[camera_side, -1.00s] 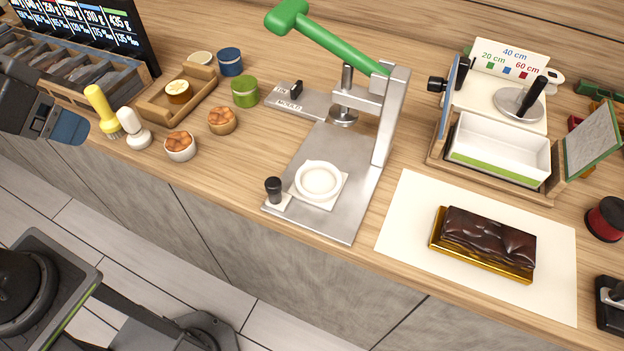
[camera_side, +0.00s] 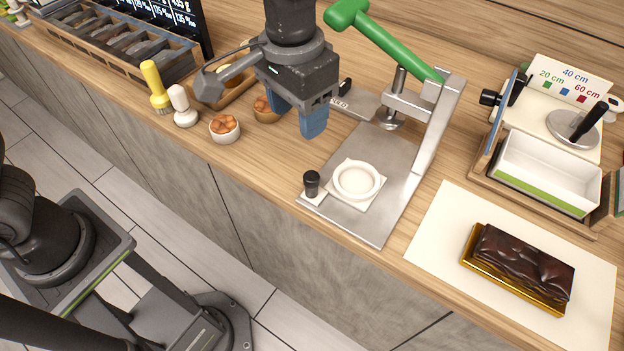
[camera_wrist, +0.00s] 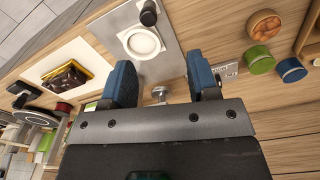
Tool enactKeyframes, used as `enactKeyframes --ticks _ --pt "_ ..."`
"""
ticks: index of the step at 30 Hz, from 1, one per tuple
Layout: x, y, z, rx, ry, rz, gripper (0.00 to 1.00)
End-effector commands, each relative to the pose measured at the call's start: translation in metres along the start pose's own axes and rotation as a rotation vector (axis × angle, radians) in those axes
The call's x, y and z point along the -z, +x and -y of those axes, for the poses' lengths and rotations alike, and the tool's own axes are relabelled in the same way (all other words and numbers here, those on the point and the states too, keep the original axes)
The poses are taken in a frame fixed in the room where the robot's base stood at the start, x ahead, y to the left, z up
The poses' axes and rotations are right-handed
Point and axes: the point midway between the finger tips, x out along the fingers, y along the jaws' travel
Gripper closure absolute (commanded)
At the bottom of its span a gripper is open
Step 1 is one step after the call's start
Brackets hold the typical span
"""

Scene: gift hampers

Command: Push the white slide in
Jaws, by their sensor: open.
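The white slide (camera_side: 339,202) is a flat plate with a round white ring mould (camera_side: 358,180) on it and a black knob (camera_side: 312,183) at its front left corner. It lies pulled out on the grey metal base of the press (camera_side: 385,220), clear of the round press head (camera_side: 389,119). The green lever (camera_side: 385,42) is raised. My gripper (camera_side: 298,118) is open and empty, above and behind the knob, left of the press head. In the wrist view the slide (camera_wrist: 131,29) and knob (camera_wrist: 149,13) show beyond the open blue fingers (camera_wrist: 163,83).
A chocolate cake (camera_side: 522,266) on a gold board lies on white paper (camera_side: 430,238) to the right. A white box (camera_side: 547,172) stands behind it.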

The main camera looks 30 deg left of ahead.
Motion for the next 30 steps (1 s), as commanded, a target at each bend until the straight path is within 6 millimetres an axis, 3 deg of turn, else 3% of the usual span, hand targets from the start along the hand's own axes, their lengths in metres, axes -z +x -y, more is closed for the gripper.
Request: enactKeyframes --ticks 3,10,24,30 --pt "0.005 0.011 -0.017 0.008 0.016 0.026 0.46" --pt "0.005 0.03 -0.021 0.012 0.017 0.035 0.46" --pt "0.002 0.121 -0.019 0.012 0.017 0.035 0.46" --pt "0.002 0.144 -0.019 0.011 0.017 0.033 0.46"
